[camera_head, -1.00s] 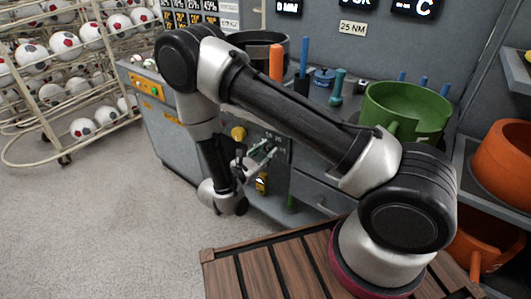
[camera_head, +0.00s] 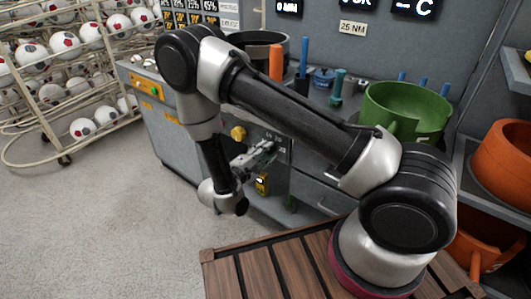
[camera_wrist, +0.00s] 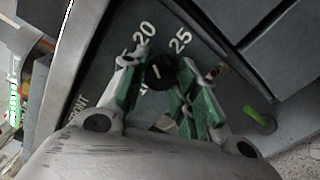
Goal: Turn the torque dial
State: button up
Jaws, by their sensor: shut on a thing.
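The torque dial (camera_wrist: 157,73) is a dark round knob on the grey panel in the wrist view, below the white marks 20 and 25. A short pale line shows on its face. My gripper (camera_wrist: 161,80) has its green-padded fingers on either side of the dial and is shut on it. In the head view my gripper (camera_head: 264,150) is against the front of the grey machine, and it hides the dial there. A sign reading 25 NM (camera_head: 353,28) hangs on the back panel.
A yellow knob (camera_head: 238,133) is just left of my gripper. A bright green piece (camera_wrist: 259,116) sticks out at the right in the wrist view. A green bin (camera_head: 425,112) stands on the bench. A ball rack (camera_head: 62,152) is at left; the floor between is clear.

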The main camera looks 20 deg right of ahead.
jog(key=m, duration=1.1)
jog(key=shift+f+m, duration=0.1)
jog(key=shift+m, duration=0.3)
dwell(0.3)
jog(key=o, duration=1)
jog(key=shift+o, duration=0.2)
jog(key=shift+a, duration=0.1)
jog(key=v, duration=1.2)
